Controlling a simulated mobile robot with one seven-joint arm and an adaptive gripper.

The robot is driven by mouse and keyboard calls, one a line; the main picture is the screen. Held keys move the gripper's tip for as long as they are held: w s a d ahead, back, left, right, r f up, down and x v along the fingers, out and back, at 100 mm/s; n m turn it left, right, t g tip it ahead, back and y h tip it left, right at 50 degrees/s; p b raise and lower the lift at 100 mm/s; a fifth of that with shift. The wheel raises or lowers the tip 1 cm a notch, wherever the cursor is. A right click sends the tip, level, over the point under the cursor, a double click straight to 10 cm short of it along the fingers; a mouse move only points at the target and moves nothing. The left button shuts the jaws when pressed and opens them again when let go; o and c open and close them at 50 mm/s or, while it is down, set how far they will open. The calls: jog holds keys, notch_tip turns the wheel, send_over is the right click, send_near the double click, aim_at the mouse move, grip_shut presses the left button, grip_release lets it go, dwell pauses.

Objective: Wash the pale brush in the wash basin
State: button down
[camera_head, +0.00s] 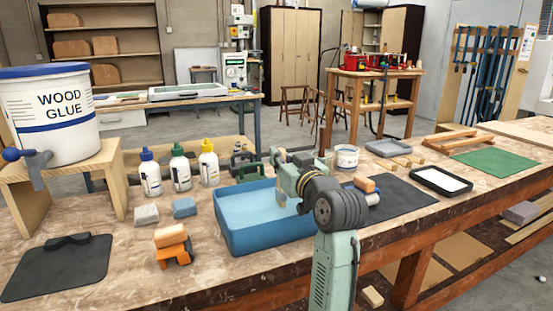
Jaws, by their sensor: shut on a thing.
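The blue wash basin (262,238) stands on the bench in the middle of the head view, with pale blue water in it. My arm rises in front of its right side, and its wrist parts reach over the basin's right part.
Left of the basin are an orange holder with a wooden block (172,236), two small sponges and several capped bottles (180,170). A glue bucket (50,115) stands on a wooden stand. A dark mat (405,200) and a black-rimmed tray (440,181) lie to the right.

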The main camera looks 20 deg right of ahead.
jog(key=a+r+p, duration=0.3)
jog(key=r+p, duration=0.2)
jog(key=r, duration=0.1)
jog(key=shift+r, duration=0.15)
dwell(0.6)
dwell(0.9)
notch_tip(320, 180, up, 5)
jog(key=p, duration=0.4)
jog(key=shift+s, duration=0.1)
dwell(0.4)
